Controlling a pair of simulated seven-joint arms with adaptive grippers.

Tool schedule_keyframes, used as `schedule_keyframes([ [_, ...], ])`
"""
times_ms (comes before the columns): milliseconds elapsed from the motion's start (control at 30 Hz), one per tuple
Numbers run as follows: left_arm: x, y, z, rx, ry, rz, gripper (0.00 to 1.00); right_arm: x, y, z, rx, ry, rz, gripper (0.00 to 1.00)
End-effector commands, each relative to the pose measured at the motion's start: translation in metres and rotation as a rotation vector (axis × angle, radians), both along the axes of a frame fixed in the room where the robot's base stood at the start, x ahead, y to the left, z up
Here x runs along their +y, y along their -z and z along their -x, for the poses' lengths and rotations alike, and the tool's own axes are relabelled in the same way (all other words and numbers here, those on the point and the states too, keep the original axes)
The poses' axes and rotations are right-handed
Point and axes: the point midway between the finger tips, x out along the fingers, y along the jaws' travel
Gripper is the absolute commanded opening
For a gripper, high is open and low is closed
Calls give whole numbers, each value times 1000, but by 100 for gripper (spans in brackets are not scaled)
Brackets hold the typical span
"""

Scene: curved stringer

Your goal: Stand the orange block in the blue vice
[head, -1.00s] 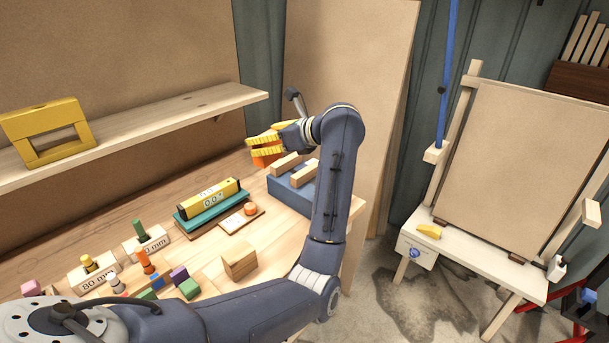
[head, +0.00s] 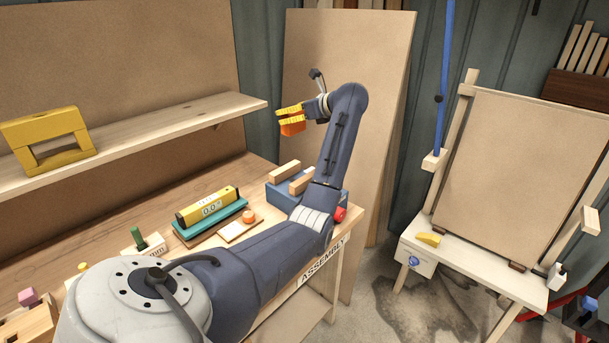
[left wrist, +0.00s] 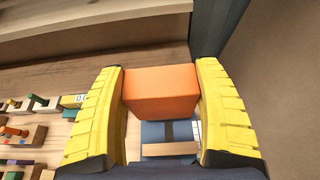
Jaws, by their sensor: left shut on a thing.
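My left gripper (head: 288,118) has yellow padded fingers and is shut on the orange block (head: 292,129). In the left wrist view the orange block (left wrist: 160,88) sits between both yellow fingers. It is held in the air above the blue vice (head: 281,195), clear of it. The vice stands at the far right end of the bench, with two pale wooden jaws (head: 284,171) and a gap between them. In the left wrist view, the vice (left wrist: 152,133) shows below the block, partly hidden by it. My right gripper is not in view.
A yellow level (head: 208,206) lies on a teal block beside the vice. An orange round piece (head: 248,217) sits on a small board in front of it. A wooden shelf (head: 150,133) runs along the wall at left. A tall board (head: 345,90) leans behind the vice.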

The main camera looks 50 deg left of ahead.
Motion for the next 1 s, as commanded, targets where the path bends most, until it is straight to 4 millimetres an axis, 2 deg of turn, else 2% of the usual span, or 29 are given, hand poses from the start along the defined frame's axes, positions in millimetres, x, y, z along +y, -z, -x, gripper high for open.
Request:
schedule_keyframes([
  [400, 0, 89, 0, 7, 1, -2, 37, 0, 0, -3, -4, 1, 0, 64],
  [600, 0, 127, 0, 6, 0, -1, 37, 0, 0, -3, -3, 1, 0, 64],
  [800, 0, 147, -1, 3, 0, -1, 37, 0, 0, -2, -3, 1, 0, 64],
  [1000, 0, 156, -1, 3, 0, -2, 37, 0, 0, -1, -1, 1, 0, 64],
])
